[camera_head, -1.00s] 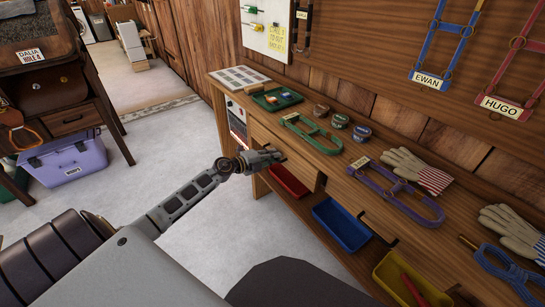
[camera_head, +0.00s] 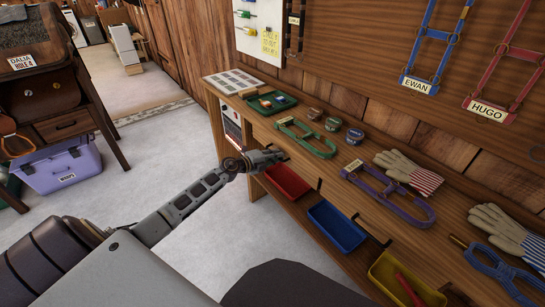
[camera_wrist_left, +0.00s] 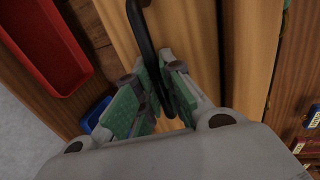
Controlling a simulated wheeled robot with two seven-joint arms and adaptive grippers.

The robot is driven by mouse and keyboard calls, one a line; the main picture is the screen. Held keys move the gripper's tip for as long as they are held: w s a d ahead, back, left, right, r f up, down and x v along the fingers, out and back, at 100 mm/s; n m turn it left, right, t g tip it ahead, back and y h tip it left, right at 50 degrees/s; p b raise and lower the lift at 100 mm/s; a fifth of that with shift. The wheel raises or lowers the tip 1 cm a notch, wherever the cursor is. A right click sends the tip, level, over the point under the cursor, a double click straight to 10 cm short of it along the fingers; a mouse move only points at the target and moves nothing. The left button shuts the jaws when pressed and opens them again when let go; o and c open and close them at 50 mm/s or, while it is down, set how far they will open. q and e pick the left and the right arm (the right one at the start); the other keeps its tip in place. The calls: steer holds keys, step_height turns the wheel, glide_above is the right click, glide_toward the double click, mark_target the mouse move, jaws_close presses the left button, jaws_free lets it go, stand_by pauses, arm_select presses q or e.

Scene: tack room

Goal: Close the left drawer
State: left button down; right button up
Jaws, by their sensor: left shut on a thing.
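The left drawer is in the front of the wooden workbench, below the green halter; its wooden front (camera_wrist_left: 195,45) fills the middle of the left wrist view. In the head view its face is mostly behind my gripper and looks about level with the bench front; a small remaining gap cannot be ruled out. My left gripper (camera_head: 278,156) is at this drawer. In the left wrist view its green-padded fingers (camera_wrist_left: 160,95) are shut around the black bar handle (camera_wrist_left: 142,35). My right gripper is not in view.
On the bench top lie a green tray (camera_head: 271,103), a green halter (camera_head: 307,138), a purple halter (camera_head: 390,192) and gloves. Open floor is left of the bench.

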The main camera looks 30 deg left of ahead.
arm_select(q)
steer(key=shift+r, duration=0.1)
steer(key=c, duration=1.6)
jaws_free()
steer(key=shift+w+d, duration=0.1)
steer(key=shift+w, duration=0.15)
steer(key=shift+o, duration=0.4)
steer(key=shift+s, duration=0.2)
steer(key=v, duration=1.1)
steer(key=shift+s, duration=0.3)
steer(key=shift+a, duration=0.25)
